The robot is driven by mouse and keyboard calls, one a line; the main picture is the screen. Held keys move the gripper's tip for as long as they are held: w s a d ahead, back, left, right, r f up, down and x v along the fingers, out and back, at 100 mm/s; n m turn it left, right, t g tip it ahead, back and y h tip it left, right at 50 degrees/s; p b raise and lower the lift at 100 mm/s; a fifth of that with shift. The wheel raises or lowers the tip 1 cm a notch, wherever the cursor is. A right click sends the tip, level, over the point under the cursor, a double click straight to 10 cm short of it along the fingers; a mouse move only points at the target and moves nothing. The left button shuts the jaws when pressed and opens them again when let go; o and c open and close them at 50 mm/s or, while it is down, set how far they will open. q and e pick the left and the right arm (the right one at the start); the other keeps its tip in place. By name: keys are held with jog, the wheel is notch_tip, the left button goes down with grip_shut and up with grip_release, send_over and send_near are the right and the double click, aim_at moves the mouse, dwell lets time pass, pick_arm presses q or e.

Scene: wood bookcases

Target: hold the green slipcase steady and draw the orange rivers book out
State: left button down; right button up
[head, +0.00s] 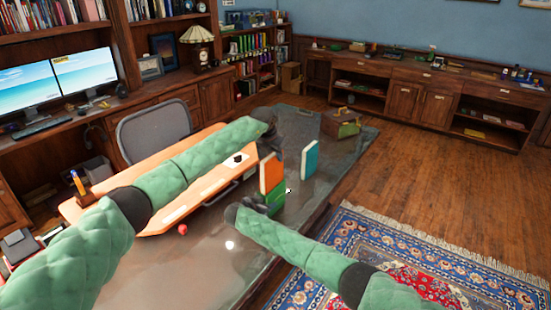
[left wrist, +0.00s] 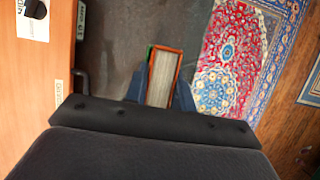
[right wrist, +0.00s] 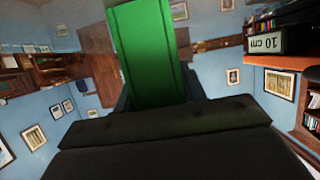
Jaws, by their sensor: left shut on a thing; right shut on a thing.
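The orange book (head: 269,174) stands upright above the green slipcase (head: 274,203); I cannot tell how much of its lower end is inside. My left gripper (head: 275,146) is shut on the book's top. In the left wrist view the book (left wrist: 163,78) shows its pale page edges and orange covers between my fingers (left wrist: 161,95), with a thin green strip beside it. My right gripper (head: 262,208) is low at the slipcase and shut on it. In the right wrist view the green slipcase wall (right wrist: 150,50) rises between my fingers (right wrist: 157,98), hiding the orange book.
A teal book (head: 310,160) stands to the right on the grey glossy table (head: 215,255). A box (head: 341,123) sits farther back on it. The orange desk board (head: 215,175) with labels lies left, under my left arm. A patterned rug (head: 400,260) covers the floor at right.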

pick_arm(q)
jog(key=shift+r, duration=0.6)
jog(key=shift+r, duration=1.85)
pick_arm(e)
jog(key=o, duration=1.1)
jog(key=shift+o, duration=0.2)
jog(key=shift+s+a, duration=0.1)
